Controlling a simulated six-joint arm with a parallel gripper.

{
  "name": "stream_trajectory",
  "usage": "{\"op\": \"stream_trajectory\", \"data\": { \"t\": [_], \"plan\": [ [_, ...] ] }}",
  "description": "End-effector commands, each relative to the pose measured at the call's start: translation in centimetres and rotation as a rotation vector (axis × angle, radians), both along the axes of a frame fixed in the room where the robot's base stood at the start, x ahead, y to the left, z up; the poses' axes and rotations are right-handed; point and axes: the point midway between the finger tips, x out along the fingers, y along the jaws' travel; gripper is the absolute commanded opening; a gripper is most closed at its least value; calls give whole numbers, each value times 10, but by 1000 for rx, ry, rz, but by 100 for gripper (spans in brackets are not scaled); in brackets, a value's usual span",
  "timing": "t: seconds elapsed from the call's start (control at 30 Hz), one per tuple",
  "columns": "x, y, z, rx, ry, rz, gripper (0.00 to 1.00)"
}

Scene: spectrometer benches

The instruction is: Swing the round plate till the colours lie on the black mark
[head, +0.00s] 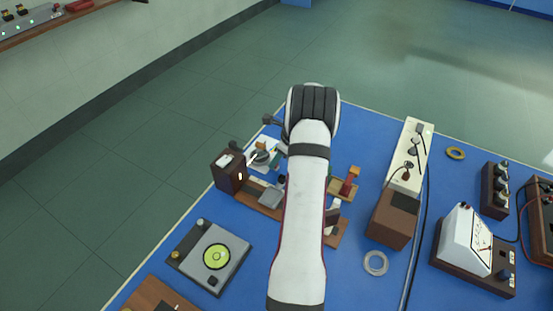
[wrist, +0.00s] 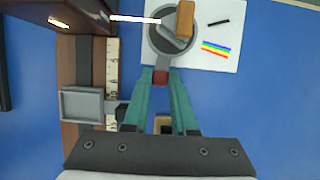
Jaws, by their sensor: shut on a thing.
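The round plate (wrist: 156,40) is a dark grey disc with a wooden-topped block (wrist: 184,20) and a pale prism-like piece on it. Its short arm points towards me and ends in a red knob (wrist: 160,77). My gripper (wrist: 161,72), with green fingers, is shut on this knob. A thin white beam (wrist: 135,19) comes from the left onto the plate. On the white card (wrist: 228,6), the black mark (wrist: 219,21) lies right of the plate. The colours (wrist: 216,49) form a rainbow band below the mark, clear of it. In the head view my arm hides the gripper.
A wooden rail with a pale scale (wrist: 112,75) and a grey tray-like holder (wrist: 82,105) lies left of my gripper. A dark lamp-like box (head: 228,172) stands at the rail's end. A device with a yellow-green disc (head: 215,257) stands nearby. Blue bench right of the card is clear.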

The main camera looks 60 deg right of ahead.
Motion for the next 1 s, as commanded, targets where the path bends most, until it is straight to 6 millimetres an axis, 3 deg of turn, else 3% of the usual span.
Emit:
{"op": "stream_trajectory", "data": {
  "t": [0.37, 1.0],
  "plan": [
    [-1, -3, 1, 0, 0, 36, 0],
    [0, -23, 0, 0, 0, 327, 0]
  ]
}}
